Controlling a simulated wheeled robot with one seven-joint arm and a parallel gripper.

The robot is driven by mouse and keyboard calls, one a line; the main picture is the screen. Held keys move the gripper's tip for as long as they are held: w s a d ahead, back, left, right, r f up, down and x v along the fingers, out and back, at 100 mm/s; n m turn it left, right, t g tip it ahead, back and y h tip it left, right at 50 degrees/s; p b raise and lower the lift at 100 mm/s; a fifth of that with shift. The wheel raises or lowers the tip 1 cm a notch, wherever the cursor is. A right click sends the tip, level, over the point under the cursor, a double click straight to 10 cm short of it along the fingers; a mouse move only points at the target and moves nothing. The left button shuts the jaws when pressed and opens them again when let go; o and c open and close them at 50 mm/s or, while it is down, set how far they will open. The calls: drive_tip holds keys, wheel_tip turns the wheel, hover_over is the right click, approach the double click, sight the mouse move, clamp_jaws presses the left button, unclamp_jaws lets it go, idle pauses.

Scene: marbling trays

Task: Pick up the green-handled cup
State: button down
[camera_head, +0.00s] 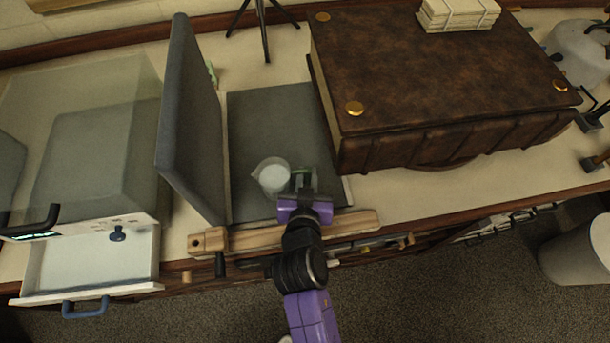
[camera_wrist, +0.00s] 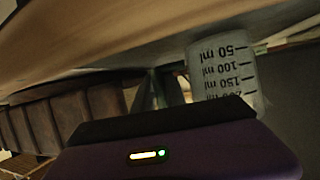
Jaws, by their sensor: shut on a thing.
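The cup (camera_head: 272,176) is a pale, translucent measuring cup with a spout, standing over the dark grey mat (camera_head: 275,120). A bit of green handle (camera_head: 301,171) shows at its right side, between my fingers. My gripper (camera_head: 304,182) is shut on that handle. In the wrist view the cup (camera_wrist: 222,68) appears upside down with black millilitre marks. The fingers (camera_wrist: 158,90) show beside it, and the handle is hidden there. I cannot tell whether the cup touches the mat.
A grey upright panel (camera_head: 188,115) stands left of the mat. A large brown leather case (camera_head: 430,80) is close on the right. A wooden bar (camera_head: 345,226) runs along the front edge. An open white drawer (camera_head: 90,262) juts out at lower left.

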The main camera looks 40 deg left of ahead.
wheel_tip(320, 180, up, 19)
drive_tip(key=shift+r, duration=0.15)
idle(1.2)
drive_tip(key=shift+r+p, duration=0.1)
drive_tip(key=shift+p, duration=0.2)
